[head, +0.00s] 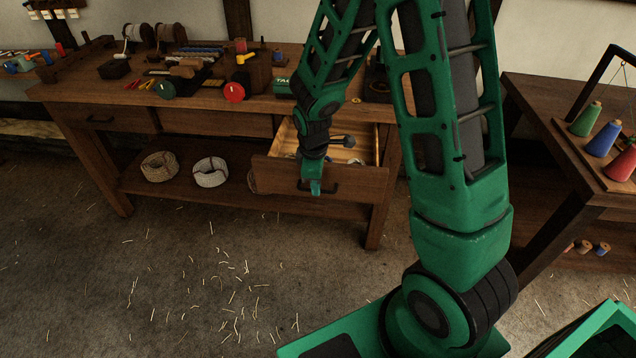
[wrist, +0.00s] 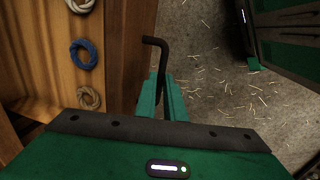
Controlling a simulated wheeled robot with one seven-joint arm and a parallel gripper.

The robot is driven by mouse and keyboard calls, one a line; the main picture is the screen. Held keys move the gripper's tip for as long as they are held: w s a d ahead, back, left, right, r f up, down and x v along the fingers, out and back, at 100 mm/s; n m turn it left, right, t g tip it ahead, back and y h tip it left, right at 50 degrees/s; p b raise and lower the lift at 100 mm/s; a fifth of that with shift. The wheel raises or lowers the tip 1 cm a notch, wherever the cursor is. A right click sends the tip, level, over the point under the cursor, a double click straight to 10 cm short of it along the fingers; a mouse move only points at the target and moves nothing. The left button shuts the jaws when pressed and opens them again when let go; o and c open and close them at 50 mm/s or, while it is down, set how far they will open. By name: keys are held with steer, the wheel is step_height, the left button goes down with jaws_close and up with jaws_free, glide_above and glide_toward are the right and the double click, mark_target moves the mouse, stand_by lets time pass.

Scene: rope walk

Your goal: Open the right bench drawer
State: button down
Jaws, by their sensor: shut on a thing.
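The right bench drawer (head: 277,176) stands pulled out from the wooden bench, with its pale inside (head: 358,152) and some contents showing from above. Its dark bar handle (head: 331,187) is on the front face, and in the wrist view the bent handle (wrist: 163,55) runs down between my green fingers. My gripper (head: 312,188) is shut on the handle, and its fingers also show in the wrist view (wrist: 166,100). My wrist hides part of the drawer's opening and the middle of the handle.
The bench top (head: 205,98) carries spools and tools. Rope coils (head: 209,172) lie on its lower shelf. A side table (head: 560,120) with coloured thread cones stands at the right. The straw-strewn floor (head: 190,270) in front is open.

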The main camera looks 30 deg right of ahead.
steer(key=shift+w+a, duration=0.25)
steer(key=shift+a, duration=0.1)
steer(key=c, duration=1.8)
jaws_free()
steer(key=shift+d, duration=0.1)
steer(key=shift+c, duration=0.2)
steer(key=shift+s+d, duration=0.1)
steer(key=shift+d, duration=0.05)
steer(key=shift+r, duration=0.15)
step_height(320, 180, up, 10)
steer(key=s+a, duration=0.1)
steer(key=shift+s+r, duration=0.15)
steer(key=shift+s, duration=0.1)
